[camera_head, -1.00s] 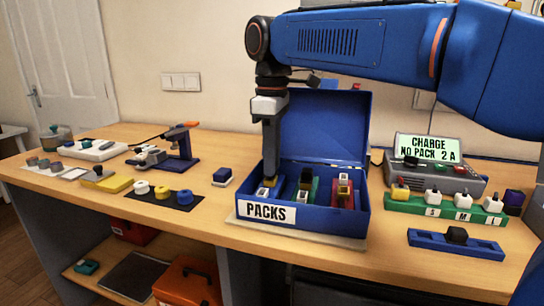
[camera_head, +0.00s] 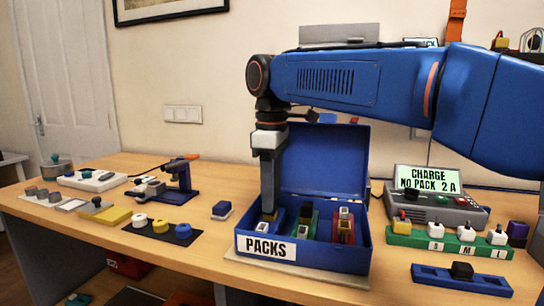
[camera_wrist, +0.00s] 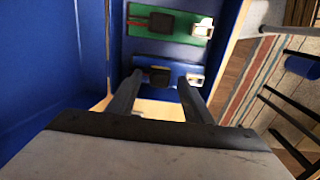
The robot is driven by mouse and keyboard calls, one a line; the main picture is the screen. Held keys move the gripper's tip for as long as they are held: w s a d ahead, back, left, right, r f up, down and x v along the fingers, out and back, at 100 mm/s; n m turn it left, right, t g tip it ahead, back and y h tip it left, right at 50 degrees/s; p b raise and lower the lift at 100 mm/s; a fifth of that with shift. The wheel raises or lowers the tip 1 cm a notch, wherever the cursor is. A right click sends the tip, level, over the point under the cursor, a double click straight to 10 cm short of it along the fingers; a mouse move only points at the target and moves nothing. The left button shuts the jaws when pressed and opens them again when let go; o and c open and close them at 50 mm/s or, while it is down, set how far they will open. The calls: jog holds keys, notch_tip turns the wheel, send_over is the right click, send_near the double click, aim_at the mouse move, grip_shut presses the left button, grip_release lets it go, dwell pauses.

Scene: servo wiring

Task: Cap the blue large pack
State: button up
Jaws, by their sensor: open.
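The blue pack (camera_head: 279,218) lies at the left inside the blue box labelled PACKS (camera_head: 315,262). The wrist view shows it with a dark block on its middle and a pale end piece (camera_wrist: 195,80). My gripper (camera_head: 268,215) points down into the box at this pack. In the wrist view my gripper (camera_wrist: 160,92) is open, its fingers apart near the two sides of the dark block, with no grip visible. A blue cap (camera_head: 183,229) sits on a black mat left of the box, beside a yellow cap (camera_head: 160,226) and a white cap (camera_head: 139,220).
A green pack (camera_head: 304,222) and a red pack (camera_head: 343,228) share the box, whose lid stands open behind. A charger (camera_head: 440,208) reading NO PACK, a green rack (camera_head: 450,243) and a blue tray (camera_head: 460,281) are at right. A small blue block (camera_head: 221,210) stands left of the box.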

notch_tip(320, 180, up, 16)
jog(key=shift+r, duration=0.2)
jog(key=shift+s, duration=0.1)
dwell(0.5)
